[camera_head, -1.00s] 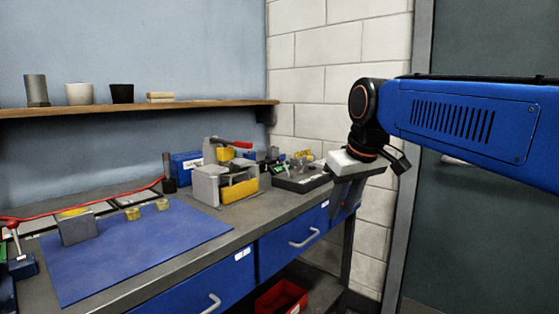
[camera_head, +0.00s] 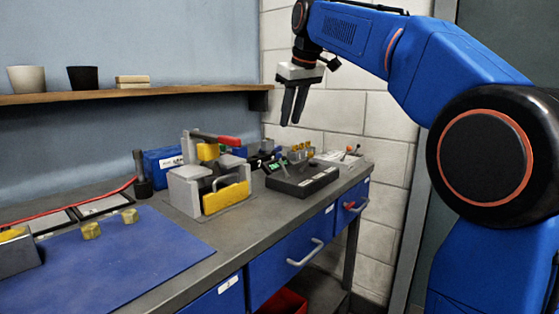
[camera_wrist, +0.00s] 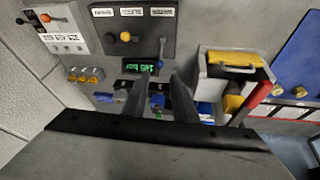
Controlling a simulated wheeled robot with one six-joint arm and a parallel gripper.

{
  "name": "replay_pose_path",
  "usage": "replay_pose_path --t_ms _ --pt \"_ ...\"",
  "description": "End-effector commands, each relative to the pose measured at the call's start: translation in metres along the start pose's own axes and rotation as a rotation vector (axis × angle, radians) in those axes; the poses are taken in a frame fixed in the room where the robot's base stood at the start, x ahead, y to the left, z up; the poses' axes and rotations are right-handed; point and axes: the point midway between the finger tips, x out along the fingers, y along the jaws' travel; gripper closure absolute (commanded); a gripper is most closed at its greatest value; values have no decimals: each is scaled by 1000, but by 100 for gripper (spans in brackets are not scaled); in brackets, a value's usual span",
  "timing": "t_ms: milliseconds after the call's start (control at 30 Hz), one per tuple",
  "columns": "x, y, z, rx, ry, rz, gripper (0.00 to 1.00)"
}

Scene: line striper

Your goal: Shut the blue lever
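The thin blue lever (camera_wrist: 162,49) shows in the wrist view at the edge of a dark box (camera_wrist: 137,24) with white labels, close to a green-lit display. Its exact position is hard to judge. In the head view the dark box (camera_head: 303,181) sits on the bench right of the clamp fixture; I cannot make out the blue lever there. My gripper (camera_head: 289,123) hangs above and behind the box, fingers down. Its fingers are apart with nothing between them; they also show in the wrist view (camera_wrist: 160,78). It touches nothing.
A grey clamp fixture (camera_head: 184,194) with a yellow block and red handle stands left of the box. A white panel (camera_wrist: 60,30) with small levers lies at the bench's right end. A blue mat (camera_head: 130,255) covers the left. A shelf (camera_head: 180,93) runs behind.

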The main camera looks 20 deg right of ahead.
Motion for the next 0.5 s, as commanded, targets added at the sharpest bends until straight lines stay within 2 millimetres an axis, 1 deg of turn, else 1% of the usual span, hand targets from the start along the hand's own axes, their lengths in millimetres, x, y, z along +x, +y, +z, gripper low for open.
replay_pose_path --t_ms 500 --pt "89 -1 1 1 -3 -1 74"
